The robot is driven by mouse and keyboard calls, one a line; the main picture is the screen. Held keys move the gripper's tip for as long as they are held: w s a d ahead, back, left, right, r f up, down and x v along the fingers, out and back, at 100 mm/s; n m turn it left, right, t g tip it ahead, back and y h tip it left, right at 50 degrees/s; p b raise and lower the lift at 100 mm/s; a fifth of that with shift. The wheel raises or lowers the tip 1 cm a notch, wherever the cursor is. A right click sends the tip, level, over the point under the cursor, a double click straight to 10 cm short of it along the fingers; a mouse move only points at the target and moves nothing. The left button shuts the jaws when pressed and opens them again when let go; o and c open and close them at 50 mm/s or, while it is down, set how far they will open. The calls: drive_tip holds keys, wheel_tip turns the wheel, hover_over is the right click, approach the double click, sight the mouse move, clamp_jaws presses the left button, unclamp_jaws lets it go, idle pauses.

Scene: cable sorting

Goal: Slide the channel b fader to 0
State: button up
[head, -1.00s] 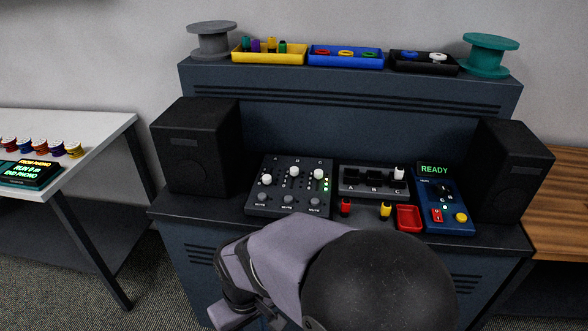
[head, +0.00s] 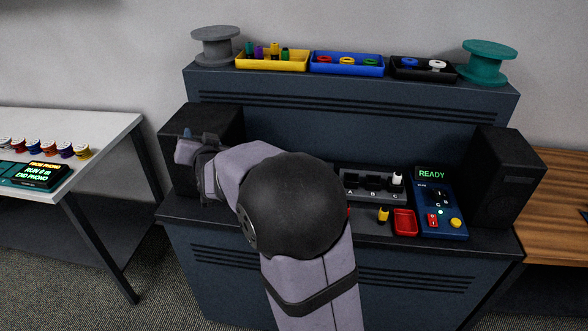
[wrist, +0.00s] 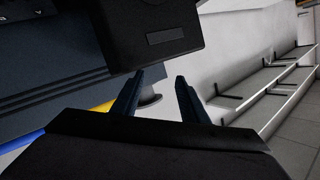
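The mixer with the channel faders is hidden behind my arm in the head view, so the channel b fader and its setting cannot be seen. My gripper (head: 187,135) is in front of the left black speaker (head: 215,121) in the head view, to the left of where my arm covers the desk. In the wrist view its two dark blue fingers (wrist: 157,95) are apart with nothing between them. The same speaker fills the upper middle of the wrist view (wrist: 150,30).
Yellow (head: 272,63), blue (head: 347,66) and black (head: 423,71) trays line the upper shelf between two spools. A right speaker (head: 505,177) stands beyond.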

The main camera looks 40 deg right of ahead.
drive_tip(key=w+d+r+m+t+h, duration=0.1)
drive_tip(key=w+d+r+m+h, duration=0.15)
drive_tip(key=d+r+h, duration=0.35)
drive_tip(key=s+d+f+g+b, duration=0.1)
drive_tip(key=s+d+f+g, duration=0.2)
drive_tip(key=f, duration=0.4)
drive_tip(key=s+d+f+m+g+h+b, duration=0.1)
drive_tip(key=s+d+f+g, duration=0.2)
drive_tip(key=s+d+f, duration=0.2)
drive_tip(key=s+d+f+g+h+b, duration=0.1)
drive_tip(key=s+d+f, duration=0.3)
drive_tip(key=f, duration=0.7)
drive_tip(key=shift+d+f+g, duration=0.25)
drive_tip(key=shift+d+g, duration=0.25)
drive_tip(key=shift+g, duration=0.4)
drive_tip(key=shift+p+x, duration=0.4)
drive_tip(key=shift+x, duration=3.25)
drive_tip(key=shift+c, duration=0.2)
drive_tip(key=shift+a, duration=0.1)
clamp_jaws()
